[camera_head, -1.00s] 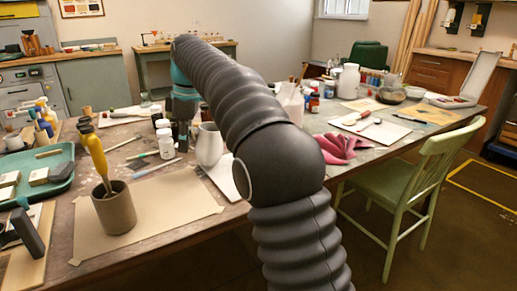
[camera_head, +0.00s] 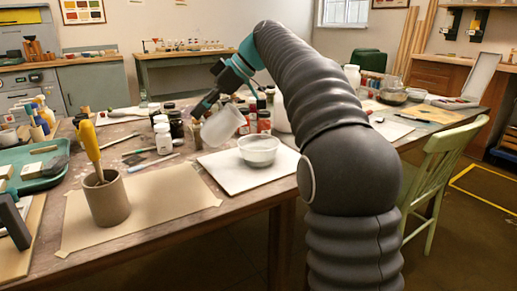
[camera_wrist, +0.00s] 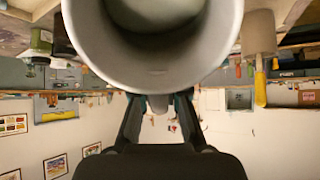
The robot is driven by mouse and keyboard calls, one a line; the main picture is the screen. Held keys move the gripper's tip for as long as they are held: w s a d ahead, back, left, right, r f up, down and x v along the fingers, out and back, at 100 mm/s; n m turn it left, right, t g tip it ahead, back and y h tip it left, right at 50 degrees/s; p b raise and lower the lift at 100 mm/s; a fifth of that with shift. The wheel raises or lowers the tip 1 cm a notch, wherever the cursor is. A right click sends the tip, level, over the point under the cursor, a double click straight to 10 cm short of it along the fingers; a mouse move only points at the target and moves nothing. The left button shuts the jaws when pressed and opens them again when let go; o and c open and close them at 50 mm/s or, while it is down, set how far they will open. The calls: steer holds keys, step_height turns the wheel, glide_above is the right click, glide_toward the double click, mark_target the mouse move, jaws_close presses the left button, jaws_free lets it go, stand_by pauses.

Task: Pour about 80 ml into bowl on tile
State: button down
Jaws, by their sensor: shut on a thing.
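My gripper (camera_head: 206,106) is shut on a pale translucent cup (camera_head: 222,126), which it holds above the table, tilted with its mouth toward the lower right. In the wrist view the cup (camera_wrist: 160,72) fills the upper middle between my fingers; I cannot tell how much liquid is in it. A white bowl (camera_head: 259,158) stands on a white square tile (camera_head: 232,178), to the right of and below the cup. The cup and bowl look apart. What is in the bowl is not clear.
Small jars and a white bottle (camera_head: 163,140) stand close left of the cup. A brown pot (camera_head: 106,200) with a yellow-handled tool stands on brown paper (camera_head: 165,205) at the left. Red-labelled jars (camera_head: 264,121) stand behind the bowl.

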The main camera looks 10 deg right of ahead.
steer(key=shift+d+f+y+b, duration=0.1)
steer(key=shift+f+y+b, duration=0.2)
steer(key=shift+f+b, duration=0.25)
steer(key=shift+d+r+y+b, duration=0.15)
steer(key=shift+y+b, duration=0.15)
steer(key=shift+b, duration=0.15)
steer(key=shift+s+d+y+b, duration=0.1)
steer(key=shift+y+b, duration=0.2)
steer(key=shift+b, duration=0.15)
steer(key=shift+r, duration=0.2)
steer(key=shift+d+r+y+b, duration=0.1)
steer(key=shift+d+y+b, duration=0.05)
steer(key=shift+y+b, duration=0.15)
steer(key=shift+s+d+r+t+y+b, duration=0.15)
steer(key=shift+d+r+t+y+b, duration=0.3)
steer(key=shift+r+y+b, duration=0.4)
steer(key=shift+d+r+y, duration=0.2)
steer(key=shift+d+y, duration=0.1)
steer(key=shift+y, duration=0.05)
steer(key=shift+s+d+r+t+y+b, duration=0.15)
steer(key=shift+d+r+y+b, duration=0.25)
steer(key=shift+d+b, duration=0.3)
steer(key=shift+s+d+r+t+y+b, duration=0.1)
steer(key=shift+s+d+r+y+b, duration=0.05)
steer(key=shift+d+y+b, duration=0.45)
steer(key=shift+s+d+r+y+b, duration=0.1)
steer(key=shift+d+r+y+b, duration=0.2)
steer(key=shift+d+y+b, duration=0.15)
